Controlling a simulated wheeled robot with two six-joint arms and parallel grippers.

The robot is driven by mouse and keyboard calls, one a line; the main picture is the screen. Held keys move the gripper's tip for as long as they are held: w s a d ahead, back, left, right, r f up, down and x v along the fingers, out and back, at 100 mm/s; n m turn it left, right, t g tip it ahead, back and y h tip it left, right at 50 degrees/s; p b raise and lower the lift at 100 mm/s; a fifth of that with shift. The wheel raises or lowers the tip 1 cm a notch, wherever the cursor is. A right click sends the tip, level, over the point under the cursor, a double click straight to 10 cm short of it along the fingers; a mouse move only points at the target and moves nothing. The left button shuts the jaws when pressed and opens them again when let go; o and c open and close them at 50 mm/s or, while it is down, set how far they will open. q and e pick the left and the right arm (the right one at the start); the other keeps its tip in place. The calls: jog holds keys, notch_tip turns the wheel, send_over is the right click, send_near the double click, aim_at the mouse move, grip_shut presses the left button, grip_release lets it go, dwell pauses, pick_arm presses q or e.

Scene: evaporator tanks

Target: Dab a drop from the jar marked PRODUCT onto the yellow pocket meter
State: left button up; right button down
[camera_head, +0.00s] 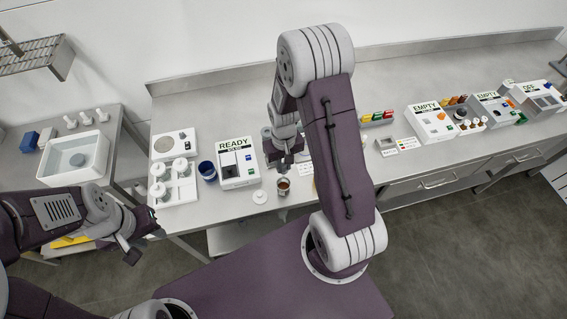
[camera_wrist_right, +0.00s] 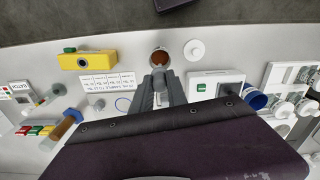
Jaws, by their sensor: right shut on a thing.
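An open jar of brown liquid (camera_wrist_right: 160,57) stands near the bench's front edge; in the head view this jar (camera_head: 283,185) is just below my right gripper (camera_head: 287,164). I cannot read a marking on it. In the right wrist view my right gripper (camera_wrist_right: 160,90) is shut on a small grey thing, mostly hidden between the fingers, its end pointing towards the jar. The yellow pocket meter (camera_wrist_right: 87,61) lies left of the jar in the wrist view; my right arm hides it in the head view. My left gripper (camera_head: 141,243) hangs off the bench at left; its opening is unclear.
A white round lid (camera_wrist_right: 194,50) lies beside the jar, also in the head view (camera_head: 259,196). A printed card (camera_wrist_right: 107,85) lies by the meter. The READY instrument (camera_head: 238,169) and a blue cup (camera_head: 207,171) stand left of the jar.

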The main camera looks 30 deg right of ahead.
aim_at(284, 171)
notch_tip(284, 171, down, 4)
jog(key=shift+s+r+b, duration=0.1)
jog(key=shift+b, duration=1.1)
notch_tip(284, 171, down, 4)
jog(key=b, duration=0.3)
jog(key=shift+r, duration=0.1)
notch_tip(284, 171, up, 7)
jog(key=p, duration=0.7)
jog(key=shift+r, duration=0.2)
jog(key=shift+f, duration=0.15)
